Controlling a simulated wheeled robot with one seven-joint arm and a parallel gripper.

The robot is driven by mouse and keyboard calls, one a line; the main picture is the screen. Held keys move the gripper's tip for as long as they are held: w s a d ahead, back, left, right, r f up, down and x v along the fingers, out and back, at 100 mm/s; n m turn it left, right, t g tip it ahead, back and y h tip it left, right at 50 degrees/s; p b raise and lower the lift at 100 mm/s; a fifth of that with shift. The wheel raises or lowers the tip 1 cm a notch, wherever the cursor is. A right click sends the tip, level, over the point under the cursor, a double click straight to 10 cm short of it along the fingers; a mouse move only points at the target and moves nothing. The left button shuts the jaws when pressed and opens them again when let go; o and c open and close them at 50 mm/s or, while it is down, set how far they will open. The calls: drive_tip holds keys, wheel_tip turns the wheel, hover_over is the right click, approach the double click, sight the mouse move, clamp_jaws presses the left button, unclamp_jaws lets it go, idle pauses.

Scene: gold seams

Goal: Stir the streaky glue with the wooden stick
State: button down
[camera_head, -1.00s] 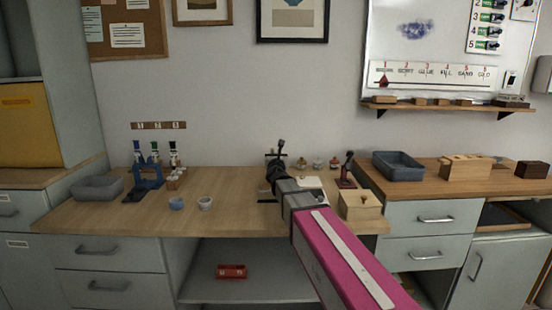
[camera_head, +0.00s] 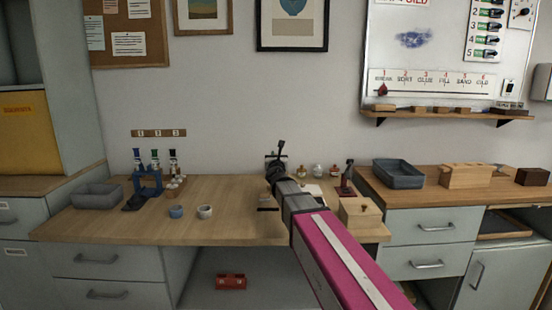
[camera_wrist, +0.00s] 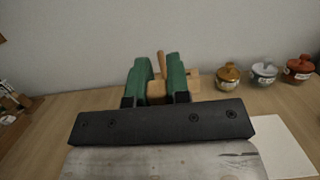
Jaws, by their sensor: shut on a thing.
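My gripper (camera_head: 279,158) is above the middle of the workbench at the end of my outstretched arm. In the wrist view its green fingers (camera_wrist: 158,66) are shut on a light wooden piece, which looks like the wooden stick (camera_wrist: 161,64); its thin upper part stands up between the fingertips. Its lower end is hidden. A small blue pot (camera_head: 176,211) and a small pale pot (camera_head: 205,211) stand on the bench, left of my gripper and apart from it. I cannot tell which holds glue or see any streaks.
Three lidded jars, gold (camera_wrist: 228,77), white (camera_wrist: 264,74) and red (camera_wrist: 299,68), stand at the back. A bottle rack (camera_head: 148,182) and grey bin (camera_head: 97,195) are at left. A wooden box (camera_head: 360,215) and white sheet (camera_wrist: 270,147) lie right. The bench's front left is clear.

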wheel_tip(320, 180, up, 5)
idle(0.6)
idle(0.4)
